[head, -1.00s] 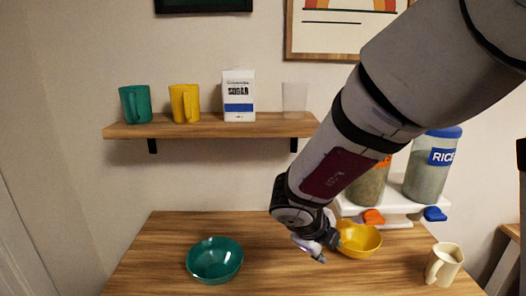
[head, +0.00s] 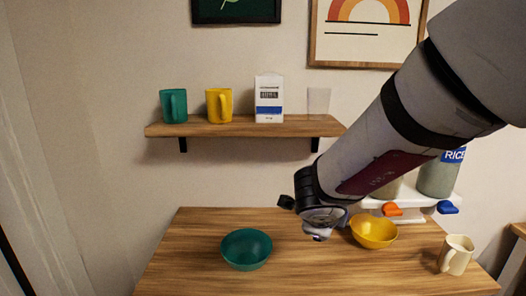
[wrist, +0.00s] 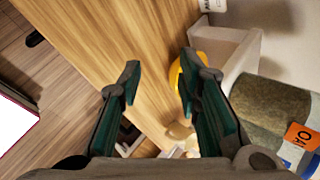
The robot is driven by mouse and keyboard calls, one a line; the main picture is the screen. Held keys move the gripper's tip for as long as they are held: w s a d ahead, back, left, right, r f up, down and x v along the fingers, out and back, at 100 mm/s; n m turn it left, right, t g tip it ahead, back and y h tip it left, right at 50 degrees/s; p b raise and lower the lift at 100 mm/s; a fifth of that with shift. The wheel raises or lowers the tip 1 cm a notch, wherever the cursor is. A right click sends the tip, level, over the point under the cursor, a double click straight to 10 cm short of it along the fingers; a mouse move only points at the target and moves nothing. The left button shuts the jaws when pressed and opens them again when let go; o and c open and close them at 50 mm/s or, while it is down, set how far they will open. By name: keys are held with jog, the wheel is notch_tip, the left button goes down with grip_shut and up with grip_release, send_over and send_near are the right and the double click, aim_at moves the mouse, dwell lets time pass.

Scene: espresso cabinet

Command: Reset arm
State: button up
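My gripper (wrist: 160,80) is open and empty in the wrist view, its two fingers spread apart above the wooden table. In the head view my arm reaches down from the upper right, and its wrist end is over the table between the green bowl (head: 246,249) and the yellow bowl (head: 373,231). The fingers are mostly hidden there behind the wrist. The yellow bowl also shows in part behind the right finger in the wrist view (wrist: 174,74).
A cream pitcher (head: 456,254) stands at the table's right. A white dispenser stand (head: 416,206) holds grain jars, one labelled RICE (head: 438,177), partly behind my arm. The wall shelf (head: 240,128) holds a green mug (head: 173,106), yellow mug (head: 219,106), sugar carton (head: 269,99) and clear cup (head: 318,101).

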jog(key=s+a+r+n+t+y, duration=0.1)
jog(key=s+a+r+n+y, duration=0.2)
jog(key=r+n, duration=0.3)
jog(key=s+a+r+n+t+y, duration=0.1)
jog(key=s+a+r+n+y, duration=0.2)
jog(key=r+n, duration=0.3)
jog(key=s+d+f+n+g+h, duration=0.1)
jog(key=s+d+n+g, duration=0.1)
jog(key=s, duration=0.5)
jog(key=s+d+f+n+g+h, duration=0.1)
jog(key=s+d+n, duration=0.4)
jog(key=s, duration=0.3)
jog(key=s+d+f+n+g+h+p, duration=0.1)
jog(key=s+d+n+g, duration=0.1)
jog(key=s+d+n, duration=0.2)
jog(key=s+d, duration=0.1)
jog(key=s, duration=0.2)
jog(key=shift+s+f+g, duration=0.2)
jog(key=shift+f+g, duration=0.05)
jog(key=shift+g, duration=0.05)
